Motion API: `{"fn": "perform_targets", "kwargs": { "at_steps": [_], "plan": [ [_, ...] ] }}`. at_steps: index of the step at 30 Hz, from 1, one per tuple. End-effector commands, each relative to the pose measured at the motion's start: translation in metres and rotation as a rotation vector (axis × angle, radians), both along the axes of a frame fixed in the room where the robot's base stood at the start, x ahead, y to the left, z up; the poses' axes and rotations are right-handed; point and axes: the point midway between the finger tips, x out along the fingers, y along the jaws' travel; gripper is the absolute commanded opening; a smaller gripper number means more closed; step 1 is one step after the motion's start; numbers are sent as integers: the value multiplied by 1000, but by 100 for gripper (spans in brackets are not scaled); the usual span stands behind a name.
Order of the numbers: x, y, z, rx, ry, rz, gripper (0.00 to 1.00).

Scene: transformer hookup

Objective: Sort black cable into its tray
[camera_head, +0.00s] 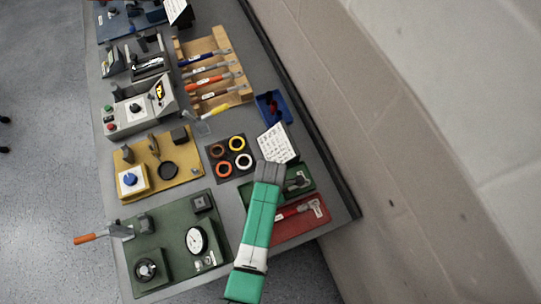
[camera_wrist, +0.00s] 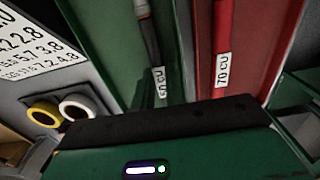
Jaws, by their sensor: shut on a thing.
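The black cable (camera_wrist: 147,40) has a white label near the dark front edge of my gripper (camera_wrist: 165,118). The cable runs away over or in the green tray (camera_wrist: 110,25); I cannot tell whether it touches the floor. In the head view, my green and white arm covers part of the green tray (camera_head: 309,194), and a grey cable end shows there. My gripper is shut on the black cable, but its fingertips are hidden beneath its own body.
A red tray (camera_wrist: 262,40) with a red cable (camera_wrist: 222,35) labelled 70 CU lies beside the green tray. Tape rolls (camera_head: 237,144), a paper sheet (camera_head: 277,142), a blue bin (camera_head: 287,106) and a wooden cable rack (camera_head: 222,42) stand farther up the table, near the wall.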

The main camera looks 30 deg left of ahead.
Motion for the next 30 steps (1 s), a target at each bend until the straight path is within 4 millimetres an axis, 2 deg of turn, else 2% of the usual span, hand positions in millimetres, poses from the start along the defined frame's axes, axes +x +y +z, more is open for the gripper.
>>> {"fn": "perform_targets", "kwargs": {
  "at_steps": [15, 16, 19, 30],
  "plan": [
    [0, 0, -4, 0, 0, 0, 0],
    [0, 0, -4, 0, 0, 0, 19],
    [0, 0, -4, 0, 0, 0, 38],
    [-1, -1, -3, -2, 3, -1, 38]
  ]
}}
